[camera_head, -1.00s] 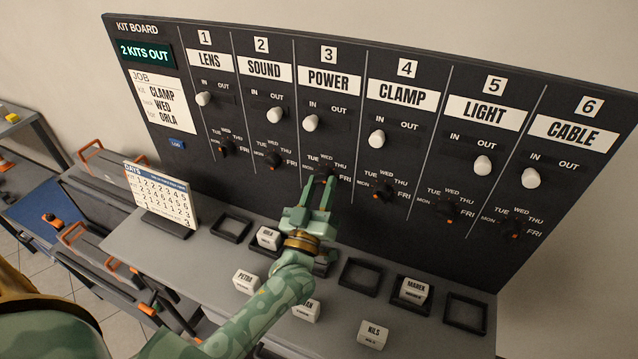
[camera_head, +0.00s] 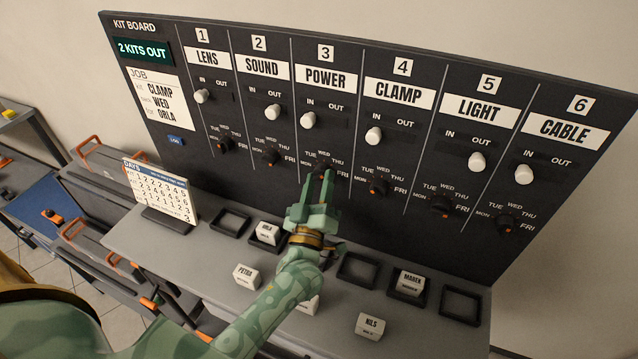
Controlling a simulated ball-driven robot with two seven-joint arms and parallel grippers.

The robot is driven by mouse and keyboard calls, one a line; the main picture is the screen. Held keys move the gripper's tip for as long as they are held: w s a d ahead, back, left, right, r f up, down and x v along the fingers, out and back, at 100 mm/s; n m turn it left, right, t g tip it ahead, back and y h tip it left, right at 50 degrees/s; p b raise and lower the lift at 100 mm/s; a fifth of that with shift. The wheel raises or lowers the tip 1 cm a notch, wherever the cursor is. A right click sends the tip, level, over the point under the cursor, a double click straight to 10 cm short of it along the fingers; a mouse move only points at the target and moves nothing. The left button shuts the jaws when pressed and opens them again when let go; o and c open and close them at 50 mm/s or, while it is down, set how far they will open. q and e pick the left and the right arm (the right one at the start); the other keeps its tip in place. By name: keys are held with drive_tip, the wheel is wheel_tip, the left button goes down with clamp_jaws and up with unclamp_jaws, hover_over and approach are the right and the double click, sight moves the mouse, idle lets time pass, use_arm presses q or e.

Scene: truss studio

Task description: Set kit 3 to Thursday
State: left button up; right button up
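The kit 3 POWER column (camera_head: 325,77) is on the dark kit board. Its white slider (camera_head: 308,120) stands at IN. The kit 3 day dial (camera_head: 319,170) sits below it, marked MON, TUE, WED, THU and FRI. My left gripper (camera_head: 318,178) reaches up to this dial, with its two fingers apart at the dial's lower part. The fingers partly cover the dial, so I cannot tell its pointer's day or whether they grip it. My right gripper is not in view.
Neighbouring day dials, kit 2 (camera_head: 270,157) and kit 4 (camera_head: 379,186), flank the gripper. Name blocks, such as PETRA (camera_head: 246,277) and NILS (camera_head: 370,326), and empty square trays (camera_head: 460,302) lie on the grey ledge. A DAYS calendar (camera_head: 160,190) stands at left.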

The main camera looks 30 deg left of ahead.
use_arm(q)
drive_tip(key=shift+o, duration=1.1)
drive_tip(key=shift+s+f, duration=0.2)
drive_tip(key=shift+s, duration=0.05)
drive_tip(key=b+v, duration=0.3)
drive_tip(key=v, duration=1.2)
drive_tip(key=shift+s+d+b, duration=0.15)
drive_tip(key=shift+s+b, duration=0.15)
drive_tip(key=shift+s, duration=0.05)
